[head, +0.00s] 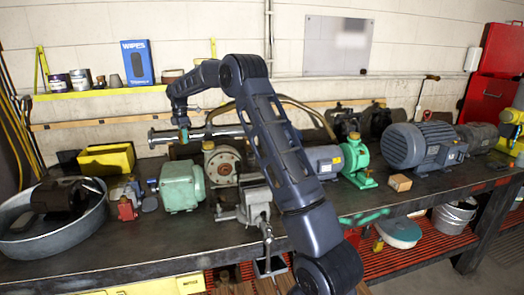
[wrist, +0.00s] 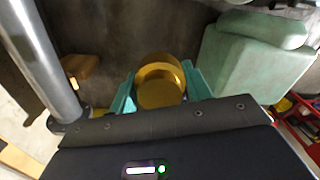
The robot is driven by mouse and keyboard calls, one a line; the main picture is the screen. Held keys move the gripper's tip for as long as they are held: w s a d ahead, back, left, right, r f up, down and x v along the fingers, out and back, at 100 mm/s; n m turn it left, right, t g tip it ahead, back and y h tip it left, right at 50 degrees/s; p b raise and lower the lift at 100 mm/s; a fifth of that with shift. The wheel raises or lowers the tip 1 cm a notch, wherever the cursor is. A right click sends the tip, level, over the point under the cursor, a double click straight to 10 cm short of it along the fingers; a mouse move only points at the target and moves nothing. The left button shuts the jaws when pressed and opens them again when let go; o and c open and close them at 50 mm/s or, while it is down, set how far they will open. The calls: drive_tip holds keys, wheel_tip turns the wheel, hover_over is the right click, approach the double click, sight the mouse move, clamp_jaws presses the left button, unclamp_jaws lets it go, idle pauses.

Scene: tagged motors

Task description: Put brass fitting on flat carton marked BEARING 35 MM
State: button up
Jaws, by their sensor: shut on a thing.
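In the wrist view my gripper (wrist: 160,92) has its teal fingers shut on the brass fitting (wrist: 160,80), a round gold piece held between them. In the head view my gripper (head: 184,136) hangs above the back of the bench, behind the green motor; the fitting is too small to make out there. A small tan carton (head: 400,182) lies on the bench right of the green pump, well to the right of my gripper. Its marking cannot be read, so I cannot tell whether it is the BEARING 35 MM carton.
The pale green motor (head: 182,186) stands below my gripper and fills the right of the wrist view (wrist: 250,60). A metal pipe (head: 200,132) runs close by. A vise (head: 256,205), green pump (head: 357,165) and large grey motor (head: 422,146) crowd the bench (head: 130,245).

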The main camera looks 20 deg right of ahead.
drive_tip(key=shift+d+r, duration=0.1)
drive_tip(key=shift+d, duration=0.05)
drive_tip(key=w+d+r+m, duration=0.1)
drive_tip(key=w+d+m, duration=0.15)
drive_tip(key=d, duration=1.85)
drive_tip(key=w+d+r+m, duration=0.15)
drive_tip(key=d+m, duration=0.25)
drive_tip(key=d, duration=1.6)
drive_tip(key=s+d+m, duration=0.3)
drive_tip(key=s+d, duration=0.1)
drive_tip(key=d, duration=0.9)
drive_tip(key=s+d+m, duration=0.2)
drive_tip(key=s+d, duration=0.3)
drive_tip(key=d, duration=0.9)
wheel_tip(320, 180, up, 2)
drive_tip(key=r+m, duration=0.1)
drive_tip(key=m, duration=0.7)
hover_over(401, 178)
wheel_tip(401, 178, down, 20)
drive_tip(key=shift+a+f, duration=0.1)
drive_tip(key=shift+f, duration=0.05)
drive_tip(key=shift+f, duration=0.15)
